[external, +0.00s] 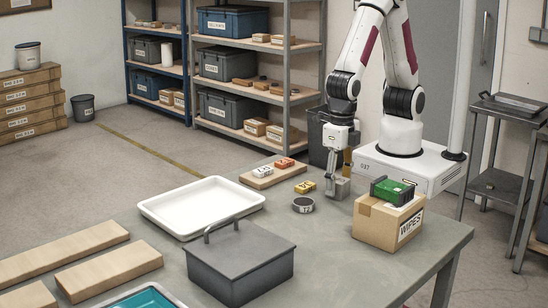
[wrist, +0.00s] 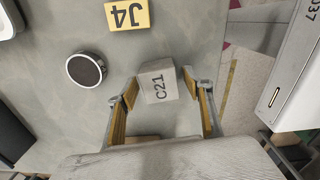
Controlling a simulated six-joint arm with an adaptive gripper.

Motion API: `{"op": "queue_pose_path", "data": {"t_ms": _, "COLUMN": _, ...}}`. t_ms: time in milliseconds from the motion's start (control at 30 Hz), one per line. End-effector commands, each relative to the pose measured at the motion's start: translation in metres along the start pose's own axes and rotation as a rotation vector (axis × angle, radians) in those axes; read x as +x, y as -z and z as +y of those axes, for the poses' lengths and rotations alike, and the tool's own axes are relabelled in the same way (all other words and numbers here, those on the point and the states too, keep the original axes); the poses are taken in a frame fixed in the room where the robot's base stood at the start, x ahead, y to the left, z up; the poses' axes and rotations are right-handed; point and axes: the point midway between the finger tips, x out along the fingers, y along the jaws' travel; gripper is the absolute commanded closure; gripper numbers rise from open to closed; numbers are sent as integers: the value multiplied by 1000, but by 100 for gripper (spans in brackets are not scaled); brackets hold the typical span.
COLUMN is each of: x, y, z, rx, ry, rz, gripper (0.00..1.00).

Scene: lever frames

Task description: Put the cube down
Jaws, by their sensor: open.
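A grey cube marked C21 (wrist: 159,82) sits between the fingers of my gripper (wrist: 158,88) in the wrist view. The fingers are open, with a small gap showing on each side of the cube. In the external view the cube (external: 341,188) appears to rest on the grey table (external: 330,262) near its back edge. My gripper (external: 337,170) points down over it there, partly hiding it.
A cardboard box (external: 385,222) with a green-filled crate (external: 393,190) on it stands close right of the cube. A round dark-topped item (external: 303,205) and a yellow J4 block (external: 305,186) lie left. A white tray (external: 202,207) and lidded grey bin (external: 240,262) stand farther left.

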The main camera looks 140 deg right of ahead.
Motion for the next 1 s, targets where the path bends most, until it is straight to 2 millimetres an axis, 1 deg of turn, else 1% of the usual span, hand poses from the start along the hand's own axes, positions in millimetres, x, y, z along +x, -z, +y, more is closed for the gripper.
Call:
{"op": "queue_pose_path", "data": {"t_ms": 500, "x": -54, "y": -1, "z": -2, "rx": 0, "ry": -5, "rz": 0, "gripper": 49}}
{"op": "queue_pose_path", "data": {"t_ms": 600, "x": -62, "y": -1, "z": -3, "rx": 0, "ry": -4, "rz": 0, "gripper": 49}}
{"op": "queue_pose_path", "data": {"t_ms": 767, "x": -69, "y": -1, "z": -4, "rx": 0, "ry": -2, "rz": 0, "gripper": 49}}
{"op": "queue_pose_path", "data": {"t_ms": 1000, "x": -70, "y": -1, "z": -4, "rx": 0, "ry": -2, "rz": 0, "gripper": 49}}
